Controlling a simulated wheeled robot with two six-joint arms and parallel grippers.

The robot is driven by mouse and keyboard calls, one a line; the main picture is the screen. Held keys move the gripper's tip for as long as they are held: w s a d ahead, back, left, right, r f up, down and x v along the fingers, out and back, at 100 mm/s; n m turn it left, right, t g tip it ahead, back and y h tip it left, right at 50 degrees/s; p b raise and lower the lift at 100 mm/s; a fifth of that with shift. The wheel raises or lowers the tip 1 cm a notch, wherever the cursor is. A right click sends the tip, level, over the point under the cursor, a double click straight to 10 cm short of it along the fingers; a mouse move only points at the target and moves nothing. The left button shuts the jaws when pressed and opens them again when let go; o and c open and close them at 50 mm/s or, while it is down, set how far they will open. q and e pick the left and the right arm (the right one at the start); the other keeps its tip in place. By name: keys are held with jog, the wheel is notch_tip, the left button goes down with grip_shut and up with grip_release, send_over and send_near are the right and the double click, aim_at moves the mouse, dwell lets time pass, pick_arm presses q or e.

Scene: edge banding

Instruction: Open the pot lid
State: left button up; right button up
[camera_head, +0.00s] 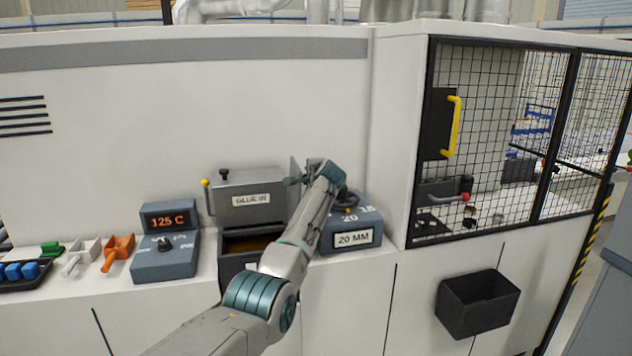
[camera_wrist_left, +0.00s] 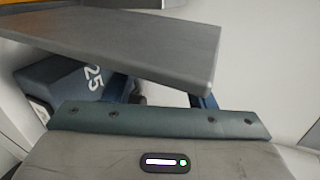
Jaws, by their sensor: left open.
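The glue pot labelled "GLUE IN" (camera_head: 251,199) stands on the machine ledge, with a black knob on top and a yellow-tipped lever at its left. Its front opening shows orange-brown glue (camera_head: 250,244). A thin grey plate (camera_head: 295,172), which looks like the lid, stands steeply at the pot's right edge. A broad grey plate (camera_wrist_left: 130,40) crosses the left wrist view, hiding much of the fingers. My left gripper (camera_head: 293,181) is at the plate, pointing left; its jaws are open. Contact is unclear. My right gripper is not in view.
A temperature box reading 125 C (camera_head: 168,244) stands left of the pot. A blue-grey 20 MM dial box (camera_head: 354,232) is close to my left wrist. Orange (camera_head: 117,250) and white clamps lie left. A mesh-windowed enclosure (camera_head: 490,130) stands right.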

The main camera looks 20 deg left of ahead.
pick_arm(q)
jog(key=b+v, duration=0.2)
jog(key=v, duration=0.6)
jog(key=shift+s+d+b, duration=0.2)
jog(key=shift+s+b, duration=0.1)
jog(key=shift+b, duration=0.1)
jog(key=shift+r, duration=0.15)
